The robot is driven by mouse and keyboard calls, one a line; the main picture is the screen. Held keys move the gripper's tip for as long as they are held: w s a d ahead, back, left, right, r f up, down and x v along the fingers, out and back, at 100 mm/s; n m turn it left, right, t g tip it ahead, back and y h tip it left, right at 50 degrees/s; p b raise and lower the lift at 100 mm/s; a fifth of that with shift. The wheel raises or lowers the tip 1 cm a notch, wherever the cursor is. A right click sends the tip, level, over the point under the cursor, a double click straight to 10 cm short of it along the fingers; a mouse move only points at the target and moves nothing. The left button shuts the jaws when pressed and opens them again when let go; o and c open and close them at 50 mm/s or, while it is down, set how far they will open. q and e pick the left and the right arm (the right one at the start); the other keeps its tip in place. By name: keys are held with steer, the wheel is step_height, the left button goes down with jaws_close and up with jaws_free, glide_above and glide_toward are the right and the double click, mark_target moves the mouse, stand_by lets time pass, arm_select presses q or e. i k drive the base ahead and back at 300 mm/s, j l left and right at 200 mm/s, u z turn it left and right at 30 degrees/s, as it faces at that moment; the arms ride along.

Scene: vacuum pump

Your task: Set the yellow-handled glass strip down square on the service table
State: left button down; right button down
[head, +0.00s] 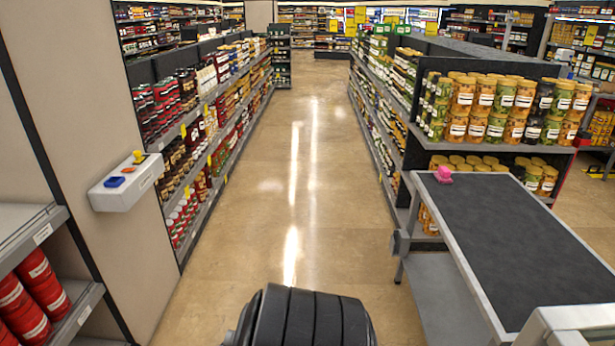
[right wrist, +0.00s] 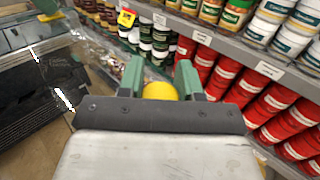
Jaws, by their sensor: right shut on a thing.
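My right gripper (right wrist: 160,82) shows in the right wrist view, its two green fingers shut on the round yellow handle (right wrist: 160,91). The glass of the strip is hard to make out there, so I cannot tell its outline or tilt. The service table (head: 505,225) is at the right of the head view, with a dark flat top and a grey rim. A small pink thing (head: 443,175) sits at its far left corner. The rest of the top that shows is bare. My left gripper is in neither view, and the right one does not show in the head view.
Shelves with red cans (right wrist: 274,130) and jars are close beyond the right gripper. A jar shelf (head: 500,105) stands just behind the service table. A white wall box (head: 128,184) with blue and yellow items is at left. The aisle floor (head: 290,170) is clear.

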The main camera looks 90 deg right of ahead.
mark_target(482, 228)
steer(key=z, duration=2)
steer(key=i+z, duration=0.3)
steer(key=i+l+z, duration=0.1)
steer(key=z, duration=0.15)
steer(key=i+z, duration=0.25)
steer(key=i, duration=0.65)
steer(key=i+z, duration=0.25)
steer(key=i, duration=0.65)
steer(key=i+z, duration=0.75)
steer(key=z, duration=0.15)
steer(key=i+z, duration=0.15)
steer(key=z, duration=0.3)
steer(key=i+j+z, duration=0.1)
steer(key=z, duration=1.3)
